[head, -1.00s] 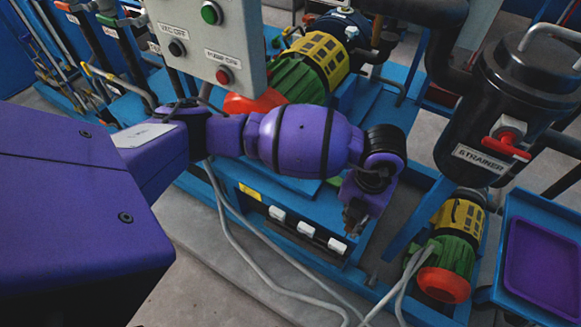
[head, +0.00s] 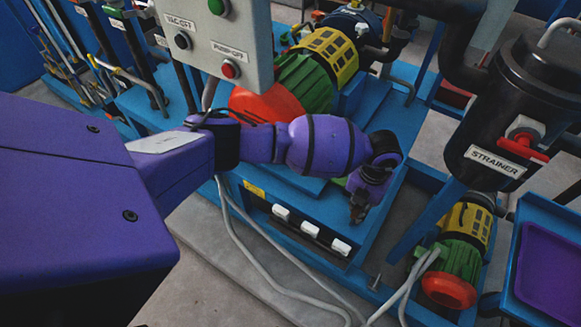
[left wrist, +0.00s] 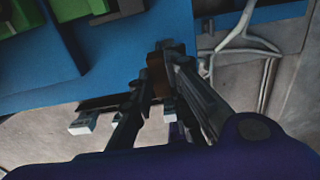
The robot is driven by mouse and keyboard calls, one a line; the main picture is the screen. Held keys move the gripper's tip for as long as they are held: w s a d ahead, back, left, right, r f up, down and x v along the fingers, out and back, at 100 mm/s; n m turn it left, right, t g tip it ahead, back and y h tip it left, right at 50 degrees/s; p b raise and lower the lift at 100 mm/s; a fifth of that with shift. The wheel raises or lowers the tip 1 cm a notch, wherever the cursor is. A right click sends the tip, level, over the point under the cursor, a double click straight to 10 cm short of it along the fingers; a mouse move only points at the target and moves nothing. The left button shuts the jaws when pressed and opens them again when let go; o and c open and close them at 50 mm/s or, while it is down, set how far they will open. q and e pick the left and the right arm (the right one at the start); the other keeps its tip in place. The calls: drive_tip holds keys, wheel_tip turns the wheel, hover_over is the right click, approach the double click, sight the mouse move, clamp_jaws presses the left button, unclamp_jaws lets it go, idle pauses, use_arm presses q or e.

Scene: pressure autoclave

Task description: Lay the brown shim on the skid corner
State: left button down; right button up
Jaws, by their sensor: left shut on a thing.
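My left gripper (head: 359,215) is over the blue skid (head: 385,215), near its front right corner. In the left wrist view the two fingers (left wrist: 163,62) are closed on the brown shim (left wrist: 156,76), a small dark brown block partly hidden by the fingers. The blue skid top (left wrist: 125,50) lies beneath and beyond the fingertips there, with its edge close to them. I cannot tell whether the shim touches the skid. In the head view the shim cannot be made out. My right gripper is not in view.
A grey control box (head: 215,40) hangs above my left arm. A green and yellow motor (head: 305,75) stands behind it. Pale cables (head: 270,265) run along the floor in front. A black strainer (head: 505,110), a smaller motor (head: 460,250) and a tray with a purple mat (head: 550,270) are at right.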

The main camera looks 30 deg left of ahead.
use_arm(q)
drive_tip(key=shift+r, duration=0.1)
drive_tip(key=c, duration=1.7)
unclamp_jaws()
drive_tip(key=shift+w, duration=0.1)
wheel_tip(320, 180, up, 12)
drive_tip(key=shift+d+r+p, duration=0.1)
drive_tip(key=shift+p, duration=0.3)
